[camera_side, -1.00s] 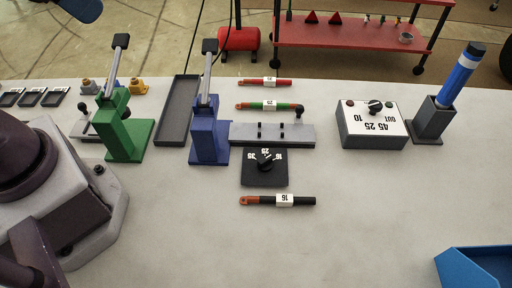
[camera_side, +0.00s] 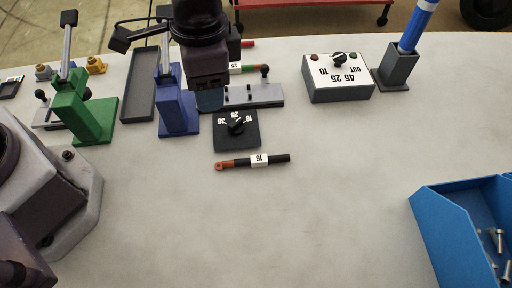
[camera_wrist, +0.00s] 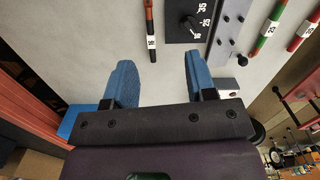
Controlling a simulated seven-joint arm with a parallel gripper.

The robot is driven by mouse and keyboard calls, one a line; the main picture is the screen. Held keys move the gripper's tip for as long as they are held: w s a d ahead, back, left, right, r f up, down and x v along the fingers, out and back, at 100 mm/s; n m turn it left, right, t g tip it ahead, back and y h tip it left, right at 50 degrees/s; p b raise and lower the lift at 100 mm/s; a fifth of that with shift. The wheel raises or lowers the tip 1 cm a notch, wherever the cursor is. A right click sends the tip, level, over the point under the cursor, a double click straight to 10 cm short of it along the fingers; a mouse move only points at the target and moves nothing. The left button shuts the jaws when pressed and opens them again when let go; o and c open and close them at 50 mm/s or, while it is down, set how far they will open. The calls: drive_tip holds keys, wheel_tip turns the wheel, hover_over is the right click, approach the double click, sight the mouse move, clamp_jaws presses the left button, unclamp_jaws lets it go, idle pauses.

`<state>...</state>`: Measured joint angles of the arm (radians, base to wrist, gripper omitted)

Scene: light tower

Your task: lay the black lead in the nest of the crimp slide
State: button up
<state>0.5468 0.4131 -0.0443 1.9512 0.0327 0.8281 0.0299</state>
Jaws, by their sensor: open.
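The black lead (camera_side: 255,160), with a copper end and a white 16 label, lies on the bench in front of the black dial plate. It also shows in the wrist view (camera_wrist: 151,28). The grey slide (camera_side: 268,96), with small black posts and a knob at its right end, stands beside the blue press; I take it for the crimp slide. No lead lies on its visible part. My gripper (camera_side: 210,100) hangs by the slide's left end, hiding part of it. In the wrist view its blue fingers (camera_wrist: 157,75) are apart with nothing between them.
The blue press (camera_side: 178,110) and green press (camera_side: 85,112) stand to the left. The dial plate (camera_side: 237,143) lies between slide and lead. Green (camera_side: 246,68) and red (camera_side: 248,43) leads lie behind. A blue bin (camera_side: 430,212) stands front right; the front middle is clear.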

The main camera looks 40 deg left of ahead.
drive_tip(key=m, duration=0.1)
hover_over(262, 158)
drive_tip(key=s+a, duration=0.3)
wheel_tip(262, 158, down, 5)
drive_tip(key=w+d+f, duration=0.1)
drive_tip(key=w+d, duration=0.2)
drive_tip(key=shift+m, duration=0.3)
wheel_tip(262, 158, down, 12)
drive_tip(key=shift+f, duration=0.2)
clamp_jaws()
